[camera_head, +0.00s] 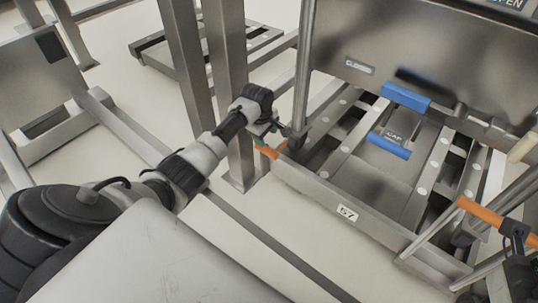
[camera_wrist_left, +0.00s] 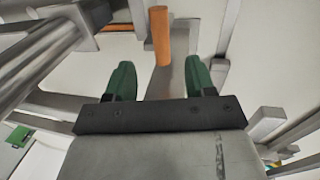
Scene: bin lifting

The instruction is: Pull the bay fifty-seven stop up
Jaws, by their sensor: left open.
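The bay 57 frame (camera_head: 325,205) is a low metal bay with a "57" plate on its front rail. An orange-ended bar (camera_head: 266,151) is at its left end, and another orange handle (camera_head: 480,212) is at its right end. My left gripper (camera_head: 270,138) is open beside the left orange end. In the left wrist view, its green fingers (camera_wrist_left: 160,72) stand apart, and the orange bar (camera_wrist_left: 160,35) shows between and beyond their tips. I see no grip on it. A dark part at the lower right edge, near the right orange handle, may be my right gripper; its jaws are unclear.
A large metal bin panel (camera_head: 430,60) marked "CLOSED" stands behind the bay. Blue handles (camera_head: 405,97) and a blue-edged plate (camera_head: 388,145) sit at the bay's middle. Upright steel posts (camera_head: 228,90) stand close behind my left arm.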

